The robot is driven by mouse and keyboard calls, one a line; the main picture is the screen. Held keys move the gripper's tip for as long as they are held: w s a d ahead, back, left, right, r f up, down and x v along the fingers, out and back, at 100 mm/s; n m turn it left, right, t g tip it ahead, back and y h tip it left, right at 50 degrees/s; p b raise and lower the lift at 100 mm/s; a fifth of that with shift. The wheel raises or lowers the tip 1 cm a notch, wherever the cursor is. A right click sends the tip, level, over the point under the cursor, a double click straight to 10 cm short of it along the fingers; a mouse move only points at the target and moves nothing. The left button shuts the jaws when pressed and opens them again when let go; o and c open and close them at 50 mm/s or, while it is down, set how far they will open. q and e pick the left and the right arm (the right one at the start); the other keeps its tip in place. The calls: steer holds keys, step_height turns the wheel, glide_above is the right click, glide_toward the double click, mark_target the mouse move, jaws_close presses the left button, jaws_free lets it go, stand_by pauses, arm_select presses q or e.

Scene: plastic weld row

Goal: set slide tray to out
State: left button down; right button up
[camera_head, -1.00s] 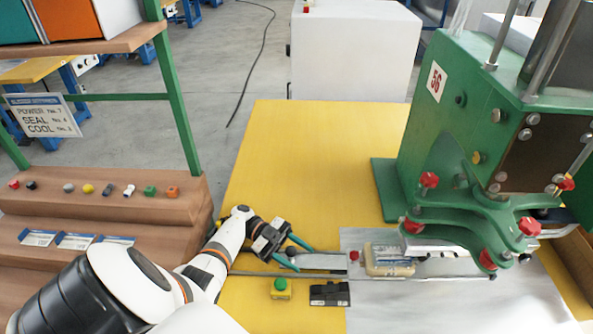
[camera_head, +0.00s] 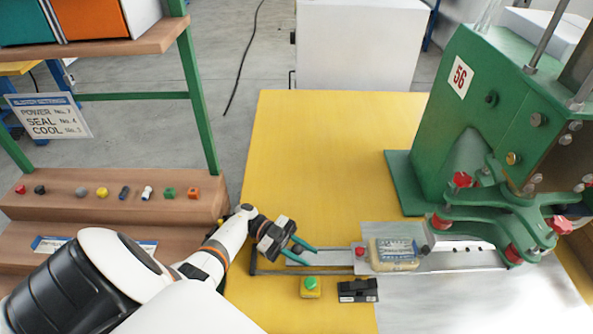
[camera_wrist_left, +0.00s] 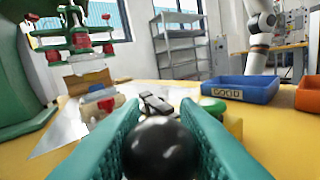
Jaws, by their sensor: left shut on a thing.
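The slide tray (camera_head: 345,257) is a grey metal strip on a rail that runs left from the green press (camera_head: 445,130). It carries a red piece (camera_head: 360,252) and a pale package with a printed label (camera_head: 393,254). The package sits left of the press's clamp plates, mostly clear of them. My left gripper (camera_head: 303,248) is at the tray's left end. In the left wrist view its teal fingers are shut on a round black knob (camera_wrist_left: 160,148). The red piece (camera_wrist_left: 107,104) and package show beyond it. My right gripper is not in view.
A green button on a yellow box (camera_head: 311,287) and a black block (camera_head: 358,290) stand in front of the rail. The yellow table behind the rail is clear. A wooden stepped shelf (camera_head: 120,208) with small coloured pieces is at the left. The wrist view shows a blue bin (camera_wrist_left: 240,88).

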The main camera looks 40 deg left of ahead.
arm_select(q)
steer(key=shift+w+d, duration=0.1)
steer(key=shift+w, duration=0.05)
steer(key=shift+w+d, duration=0.15)
steer(key=shift+d, duration=0.05)
steer(key=c, duration=1.5)
jaws_free()
steer(key=shift+w+d, duration=0.1)
steer(key=shift+d, duration=0.1)
steer(key=o, duration=0.3)
steer(key=shift+o, duration=0.4)
steer(key=shift+a, duration=0.1)
steer(key=shift+r, duration=0.15)
step_height(320, 180, up, 10)
steer(key=p, duration=0.1)
steer(key=shift+p, duration=0.4)
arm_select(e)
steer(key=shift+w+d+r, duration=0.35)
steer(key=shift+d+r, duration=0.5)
